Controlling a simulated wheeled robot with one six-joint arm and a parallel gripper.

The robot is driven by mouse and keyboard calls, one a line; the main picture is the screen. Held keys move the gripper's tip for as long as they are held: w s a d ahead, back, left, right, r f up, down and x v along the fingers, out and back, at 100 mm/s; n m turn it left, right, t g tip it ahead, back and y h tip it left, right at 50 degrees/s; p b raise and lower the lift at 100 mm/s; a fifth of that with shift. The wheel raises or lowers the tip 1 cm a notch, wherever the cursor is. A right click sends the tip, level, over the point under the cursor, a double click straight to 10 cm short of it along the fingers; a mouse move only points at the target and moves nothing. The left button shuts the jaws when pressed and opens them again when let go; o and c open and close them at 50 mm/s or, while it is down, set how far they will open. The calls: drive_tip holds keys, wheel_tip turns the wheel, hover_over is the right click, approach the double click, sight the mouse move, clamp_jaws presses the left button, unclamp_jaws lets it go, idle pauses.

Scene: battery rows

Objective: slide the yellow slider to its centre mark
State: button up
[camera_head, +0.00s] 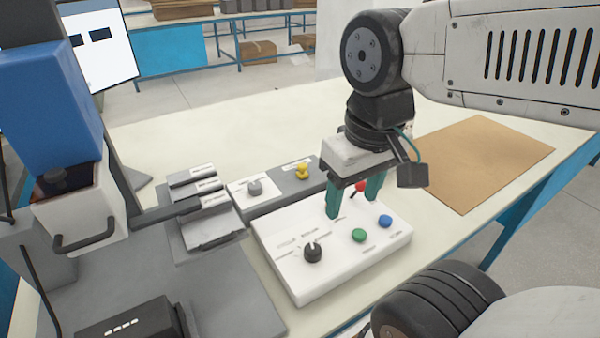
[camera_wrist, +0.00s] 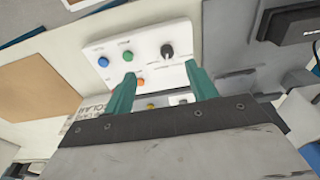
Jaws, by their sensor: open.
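The yellow slider knob (camera_head: 302,172) stands on a low grey box (camera_head: 283,188) behind the white control panel, left of my gripper in the head view. A yellow spot, apparently the same knob (camera_wrist: 150,106), shows between the finger bases in the wrist view. I cannot make out its centre mark. My gripper (camera_head: 353,204) points down over the back of the white panel, to the right of the yellow knob and apart from it. Its two green fingers are spread with nothing held; they also show in the wrist view (camera_wrist: 160,72).
The white panel (camera_head: 290,279) carries a black knob (camera_head: 312,251), a green button (camera_head: 359,235), a blue button (camera_head: 385,221) and a red part (camera_head: 361,187). A grey knob (camera_head: 254,187) sits left of the yellow one. A brown mat (camera_head: 485,160) lies right.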

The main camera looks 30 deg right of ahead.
idle(0.3)
drive_tip(key=shift+c, duration=1)
drive_tip(key=m+g, duration=0.2)
drive_tip(key=m, duration=2.3)
hover_over(302, 165)
wheel_tip(302, 165, down, 10)
drive_tip(key=shift+s+f, duration=0.1)
drive_tip(key=shift+f, duration=0.05)
drive_tip(key=shift+f+m+t, duration=0.1)
drive_tip(key=shift+m+t, duration=0.2)
drive_tip(key=shift+m, duration=0.6)
drive_tip(key=shift+f, duration=3.85)
